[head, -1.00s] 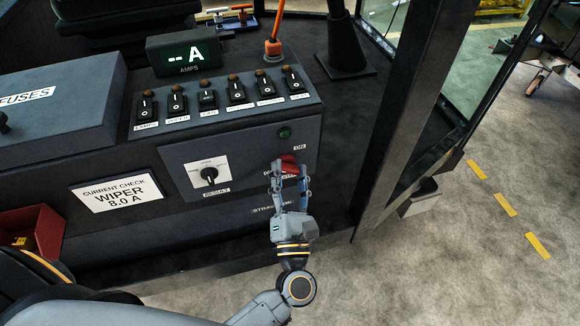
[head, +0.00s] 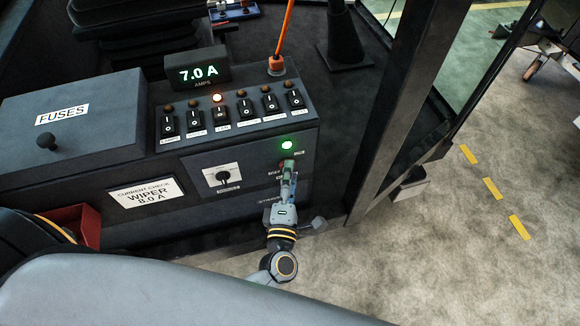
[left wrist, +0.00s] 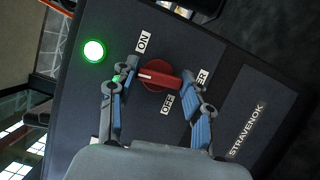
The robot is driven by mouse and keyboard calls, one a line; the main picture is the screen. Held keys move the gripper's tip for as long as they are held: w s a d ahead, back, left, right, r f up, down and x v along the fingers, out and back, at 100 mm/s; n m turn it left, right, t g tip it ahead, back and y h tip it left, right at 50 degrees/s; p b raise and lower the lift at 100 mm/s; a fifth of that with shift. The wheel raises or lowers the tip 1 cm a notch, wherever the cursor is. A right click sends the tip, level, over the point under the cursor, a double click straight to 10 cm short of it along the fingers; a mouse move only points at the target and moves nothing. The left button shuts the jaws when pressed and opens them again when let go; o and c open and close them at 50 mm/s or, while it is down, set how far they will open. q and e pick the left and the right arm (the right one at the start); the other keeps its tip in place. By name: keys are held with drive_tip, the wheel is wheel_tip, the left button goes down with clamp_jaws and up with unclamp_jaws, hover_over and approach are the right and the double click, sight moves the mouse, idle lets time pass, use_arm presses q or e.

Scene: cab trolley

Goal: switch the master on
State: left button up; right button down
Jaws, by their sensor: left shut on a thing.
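The red master switch (left wrist: 160,76) is a round rotary knob with a raised grip bar and a white mark at its left end in the left wrist view. An ON label (left wrist: 144,42) sits above it and an OFF label (left wrist: 167,103) below it there. My left gripper (head: 288,170) has its fingers on either side of the knob and is shut on it; in the head view it mostly covers the knob. The green lamp (head: 287,145) above the switch is lit. My right gripper is not in view.
A row of rocker switches (head: 220,117) runs along the console top, with one orange lamp (head: 217,98) lit. A fuse box (head: 75,110), an orange-handled lever (head: 278,66) and a cab pillar (head: 400,110) stand around.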

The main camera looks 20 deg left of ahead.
use_arm(q)
drive_tip(key=shift+m+p, duration=0.7)
drive_tip(key=shift+p, duration=0.1)
drive_tip(key=o, duration=1.1)
drive_tip(key=shift+o, duration=0.2)
drive_tip(key=v, duration=1.2)
drive_tip(key=shift+r, duration=0.2)
